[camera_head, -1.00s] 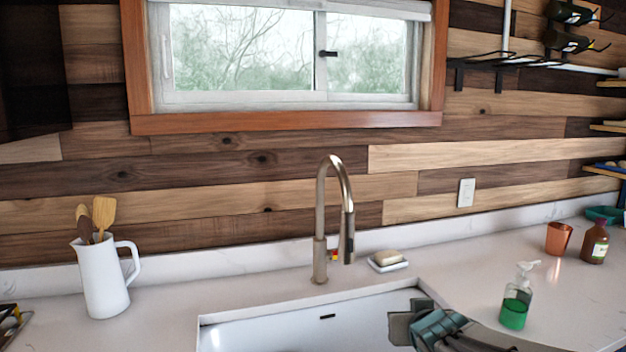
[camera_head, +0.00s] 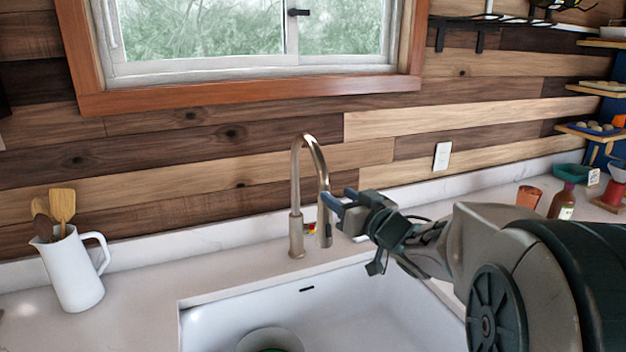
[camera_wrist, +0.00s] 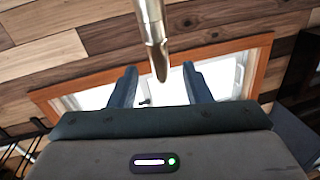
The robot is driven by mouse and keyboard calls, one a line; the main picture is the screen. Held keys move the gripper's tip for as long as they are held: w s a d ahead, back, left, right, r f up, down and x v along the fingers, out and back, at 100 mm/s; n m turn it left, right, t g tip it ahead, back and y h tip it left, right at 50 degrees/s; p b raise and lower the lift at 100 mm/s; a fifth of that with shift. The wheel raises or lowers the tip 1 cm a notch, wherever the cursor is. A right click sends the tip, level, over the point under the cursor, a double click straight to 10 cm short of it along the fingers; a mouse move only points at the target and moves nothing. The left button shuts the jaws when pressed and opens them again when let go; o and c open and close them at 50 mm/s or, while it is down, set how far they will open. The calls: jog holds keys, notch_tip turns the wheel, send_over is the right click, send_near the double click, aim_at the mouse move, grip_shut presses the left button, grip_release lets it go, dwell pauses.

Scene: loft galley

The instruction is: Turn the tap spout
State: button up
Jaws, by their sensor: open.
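The brushed-metal tap (camera_head: 296,215) stands behind the sink, its curved spout (camera_head: 318,165) arching to the right and its end hanging down. My gripper (camera_head: 338,200) is just right of the spout's hanging end in the head view, with blue fingers pointing at it. In the wrist view the spout end (camera_wrist: 152,35) comes down from the top, and its tip appears between the two open fingers of my gripper (camera_wrist: 157,88). The fingers are apart, and I cannot tell whether either touches the spout.
The white sink (camera_head: 330,310) lies below, with a bowl (camera_head: 270,340) in it. A white jug (camera_head: 72,270) with wooden utensils stands at the left. A copper cup (camera_head: 529,196) and a brown bottle (camera_head: 562,202) stand at the right. The window (camera_head: 200,30) is behind.

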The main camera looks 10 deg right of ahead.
aim_at(320, 183)
jog(key=p+x, duration=0.1)
jog(key=x, duration=0.7)
jog(key=shift+w+a, duration=0.15)
jog(key=shift+w, duration=0.2)
jog(key=shift+c, duration=0.3)
grip_shut()
